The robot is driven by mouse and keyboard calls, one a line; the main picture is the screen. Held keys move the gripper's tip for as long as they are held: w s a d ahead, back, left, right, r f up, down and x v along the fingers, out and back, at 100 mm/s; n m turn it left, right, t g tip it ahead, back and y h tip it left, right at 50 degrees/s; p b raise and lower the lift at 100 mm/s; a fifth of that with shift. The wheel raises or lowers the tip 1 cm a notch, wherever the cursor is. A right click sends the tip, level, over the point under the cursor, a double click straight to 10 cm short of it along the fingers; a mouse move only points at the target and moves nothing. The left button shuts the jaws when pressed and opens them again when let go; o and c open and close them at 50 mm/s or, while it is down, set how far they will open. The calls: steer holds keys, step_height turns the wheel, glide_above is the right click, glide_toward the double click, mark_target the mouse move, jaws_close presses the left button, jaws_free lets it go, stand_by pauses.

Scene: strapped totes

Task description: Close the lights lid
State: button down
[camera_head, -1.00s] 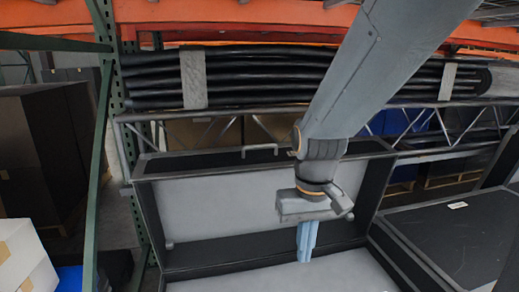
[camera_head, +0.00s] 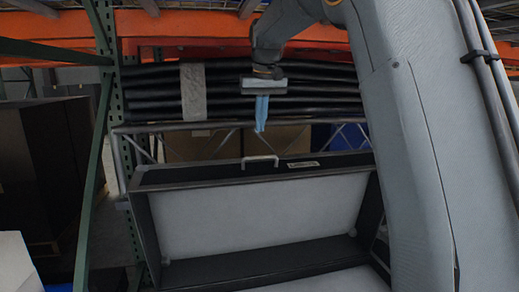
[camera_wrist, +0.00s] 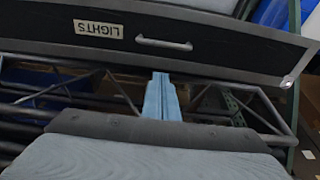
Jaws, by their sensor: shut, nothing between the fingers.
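The lights lid (camera_head: 255,212) stands open and raised in the head view, its pale inner face toward me and a dark rim around it. Its handle (camera_head: 260,161) is on the top edge. In the wrist view the lid's dark edge (camera_wrist: 230,46) carries a label reading LIGHTS (camera_wrist: 98,29), upside down, and the handle (camera_wrist: 164,43). My gripper (camera_head: 261,128) is shut and empty, pointing down above and beyond the lid's top edge, apart from it. It also shows in the wrist view (camera_wrist: 162,78), just short of the lid edge. The case below is mostly out of frame.
A metal truss (camera_head: 210,143) runs behind the lid, with black rolled tubes (camera_head: 140,95) on it. Orange rack beams (camera_head: 180,47) cross above. A green upright (camera_head: 92,190) stands at the left, with a white box (camera_head: 18,262) lower left. My arm hides the right side.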

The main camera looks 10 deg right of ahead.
glide_above(260, 167)
steer(key=w, duration=0.4)
step_height(260, 167, down, 8)
steer(key=shift+s+r, duration=0.1)
steer(key=shift+s+f, duration=0.1)
steer(key=shift+f, duration=0.3)
steer(key=shift+s+r, duration=0.15)
steer(key=shift+s, duration=1.6)
steer(key=shift+b, duration=0.3)
